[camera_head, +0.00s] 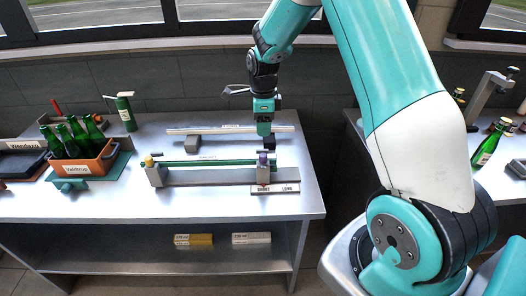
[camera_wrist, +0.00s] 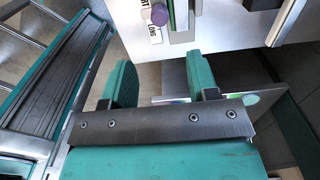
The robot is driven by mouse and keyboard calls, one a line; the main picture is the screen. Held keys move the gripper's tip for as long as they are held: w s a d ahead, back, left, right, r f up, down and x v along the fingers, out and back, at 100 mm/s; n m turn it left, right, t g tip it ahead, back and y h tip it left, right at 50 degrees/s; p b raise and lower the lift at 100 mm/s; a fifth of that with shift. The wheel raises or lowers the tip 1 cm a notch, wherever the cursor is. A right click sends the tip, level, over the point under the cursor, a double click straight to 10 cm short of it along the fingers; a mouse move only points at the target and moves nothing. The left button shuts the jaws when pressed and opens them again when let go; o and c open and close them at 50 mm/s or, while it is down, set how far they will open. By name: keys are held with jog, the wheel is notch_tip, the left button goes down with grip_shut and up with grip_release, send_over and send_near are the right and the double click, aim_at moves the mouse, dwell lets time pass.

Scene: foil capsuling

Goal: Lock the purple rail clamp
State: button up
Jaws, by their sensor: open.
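The purple rail clamp (camera_head: 263,159) is a small purple knob on a grey block at the right end of the rail fixture. It shows as a round purple knob (camera_wrist: 159,14) at the top edge of the wrist view, beyond my fingers. My gripper (camera_head: 267,138) hangs above and just behind the right end of the rail. In the wrist view my gripper (camera_wrist: 160,78) has its two green fingers apart with nothing between them. The green rail (camera_head: 212,163) runs left from the purple clamp to a block with a yellow knob (camera_head: 149,161). Whether the clamp is locked cannot be told.
A SHORT/LONG label plate (camera_head: 275,188) lies in front of the purple clamp. A pale bar (camera_head: 205,130) lies behind the rail. An orange crate (camera_head: 82,166) of green bottles stands at the left, near a green dispenser (camera_head: 126,112). The front right tabletop is clear.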

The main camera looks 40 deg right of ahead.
aim_at(263, 155)
notch_tip(263, 155, down, 12)
jog(key=p, duration=0.3)
jog(key=shift+r, duration=0.2)
jog(key=c, duration=0.9)
